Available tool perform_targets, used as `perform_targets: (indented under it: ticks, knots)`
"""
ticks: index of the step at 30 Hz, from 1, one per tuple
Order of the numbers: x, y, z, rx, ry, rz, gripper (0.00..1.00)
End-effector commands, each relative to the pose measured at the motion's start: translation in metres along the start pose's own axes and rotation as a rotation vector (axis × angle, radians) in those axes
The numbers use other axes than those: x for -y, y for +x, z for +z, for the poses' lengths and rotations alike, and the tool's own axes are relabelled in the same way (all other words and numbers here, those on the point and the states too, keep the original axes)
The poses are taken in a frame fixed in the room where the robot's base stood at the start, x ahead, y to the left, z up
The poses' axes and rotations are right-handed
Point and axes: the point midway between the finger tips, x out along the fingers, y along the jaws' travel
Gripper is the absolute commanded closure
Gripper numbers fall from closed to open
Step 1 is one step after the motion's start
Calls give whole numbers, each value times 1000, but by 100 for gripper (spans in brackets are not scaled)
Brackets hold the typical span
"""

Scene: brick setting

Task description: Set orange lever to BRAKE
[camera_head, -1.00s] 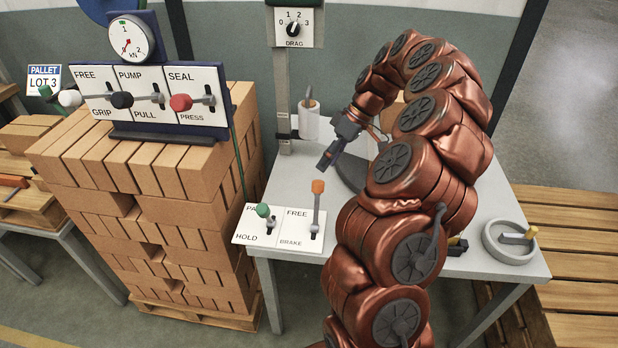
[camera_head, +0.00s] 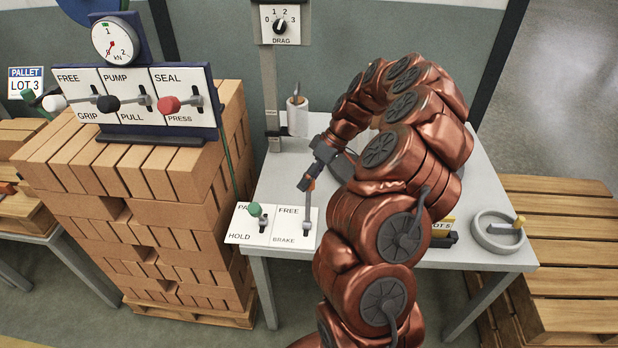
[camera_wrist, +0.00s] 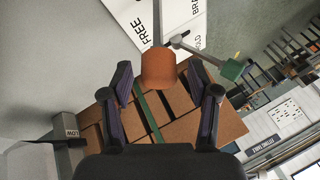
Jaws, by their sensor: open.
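The orange lever has an orange knob (camera_wrist: 158,69) on a grey shaft that rises from the white FREE/BRAKE plate (camera_head: 291,239). In the head view, the lever's shaft (camera_head: 307,214) stands up and my gripper partly hides its knob. In the wrist view, my gripper (camera_wrist: 161,76) is open, with one finger on each side of the knob and gaps showing. I cannot tell how deep the knob sits between the fingers. The shaft's exact slot position is unclear.
A green-knobbed lever (camera_head: 257,211) stands close left on the PARK/HOLD plate. Stacked bricks (camera_head: 190,215) and the FREE/PUMP/SEAL lever panel (camera_head: 137,97) are at left. A handwheel (camera_head: 497,232) sits at the table's right.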

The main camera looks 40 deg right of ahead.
Motion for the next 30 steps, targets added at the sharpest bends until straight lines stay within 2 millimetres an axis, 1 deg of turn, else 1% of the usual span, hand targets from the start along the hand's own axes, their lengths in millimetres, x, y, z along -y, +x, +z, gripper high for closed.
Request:
perform_targets:
  ticks: [9, 11, 24, 27, 30]
  knots:
    - [0, 2, 0, -1, 1, 1, 40]
    - [-1, 2, 0, -1, 1, 1, 45]
    - [-1, 2, 0, -1, 1, 2, 91]
    - [-1, 2, 0, -1, 1, 2, 100]
    - [-1, 2, 0, -1, 1, 2, 100]
